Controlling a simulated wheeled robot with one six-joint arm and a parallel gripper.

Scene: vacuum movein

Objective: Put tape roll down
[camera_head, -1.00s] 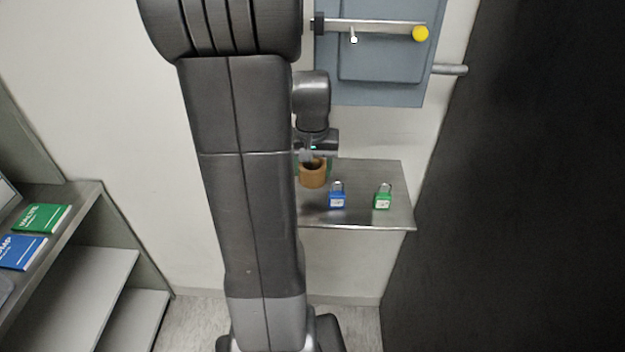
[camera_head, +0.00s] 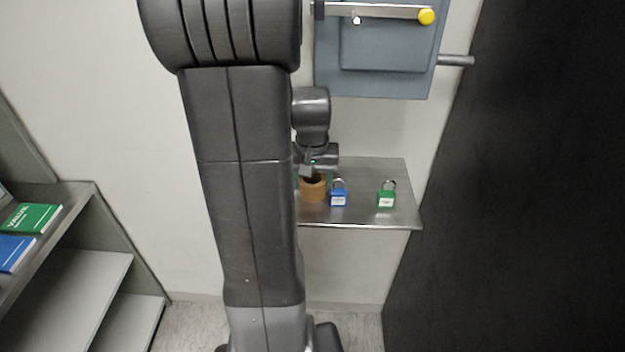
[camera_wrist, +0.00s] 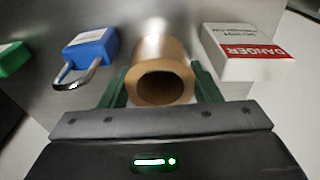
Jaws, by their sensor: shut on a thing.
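The brown tape roll (camera_head: 314,190) is at the metal shelf (camera_head: 362,216), just left of the blue padlock (camera_head: 338,198). In the wrist view the tape roll (camera_wrist: 161,82) sits between the two green fingers of my gripper (camera_wrist: 162,88), its round hole facing the camera. My gripper (camera_head: 312,178) is shut on the roll. The roll appears at or very close to the shelf surface; I cannot tell whether it touches. My arm hides the left part of the shelf in the head view.
A white box with a red DANGER label (camera_wrist: 243,50) is beside the roll in the wrist view. A grey panel (camera_head: 375,60) with a yellow-knobbed lever hangs above. A dark wall (camera_head: 520,180) bounds the right.

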